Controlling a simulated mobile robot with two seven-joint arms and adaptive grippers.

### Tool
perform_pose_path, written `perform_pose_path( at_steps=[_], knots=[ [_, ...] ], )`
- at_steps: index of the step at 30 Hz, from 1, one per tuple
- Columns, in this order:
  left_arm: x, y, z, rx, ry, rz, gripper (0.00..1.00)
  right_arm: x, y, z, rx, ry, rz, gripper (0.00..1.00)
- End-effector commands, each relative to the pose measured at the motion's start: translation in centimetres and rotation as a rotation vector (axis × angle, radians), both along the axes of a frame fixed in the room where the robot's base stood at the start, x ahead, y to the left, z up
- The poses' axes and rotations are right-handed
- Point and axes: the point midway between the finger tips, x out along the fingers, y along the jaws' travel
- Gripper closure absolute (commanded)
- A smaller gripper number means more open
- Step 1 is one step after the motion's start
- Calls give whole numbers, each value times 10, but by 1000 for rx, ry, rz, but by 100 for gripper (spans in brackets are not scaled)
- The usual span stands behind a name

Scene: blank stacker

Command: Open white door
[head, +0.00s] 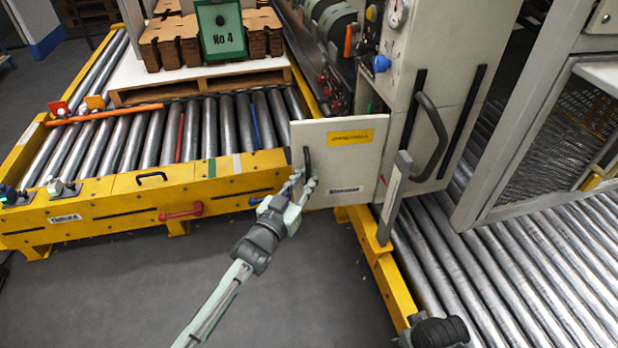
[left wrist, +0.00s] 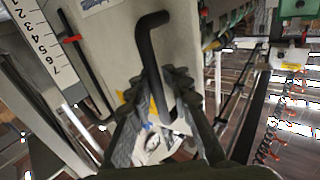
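The white door (head: 357,150) is a pale panel with a yellow label and a black bar handle (head: 308,160) at its left side. It stands at the left of the tall machine cabinet, above the yellow frame. My left gripper (head: 300,184) is at the lower part of this handle, its fingers apart. In the left wrist view the black handle (left wrist: 152,50) runs down between the fingertips of my left gripper (left wrist: 158,82). Firm contact on both sides cannot be made out.
A roller conveyor (head: 120,135) with a yellow frame lies left, with a pallet of brown stacks (head: 165,45). The cabinet (head: 440,60) has its own large handle (head: 433,135). More rollers (head: 500,270) lie right. The grey floor (head: 300,290) in front is clear.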

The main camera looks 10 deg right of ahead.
Motion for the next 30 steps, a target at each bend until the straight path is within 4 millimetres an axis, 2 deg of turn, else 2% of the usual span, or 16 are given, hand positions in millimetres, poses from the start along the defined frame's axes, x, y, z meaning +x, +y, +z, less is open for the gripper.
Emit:
perform_pose_path(
  at_steps=[1, 3, 14, 17, 30],
  knots=[
    [0, 1, -1, 1, 2, 1, 75, 0, 0, 1, 0, -1, 0, 60],
    [-1, -1, -1, 0, 2, -1, 68, 1, 0, 1, 0, -2, -1, 60],
    [-5, -1, -1, -2, 2, -4, 68, 2, -1, 2, -2, -4, -3, 60],
    [-16, 6, -1, -2, 3, -4, 68, 1, -1, 2, -1, -2, -2, 60],
    [-87, 56, -1, -1, 4, -3, 68, 0, 0, 1, 0, 0, -1, 60]
  ],
)
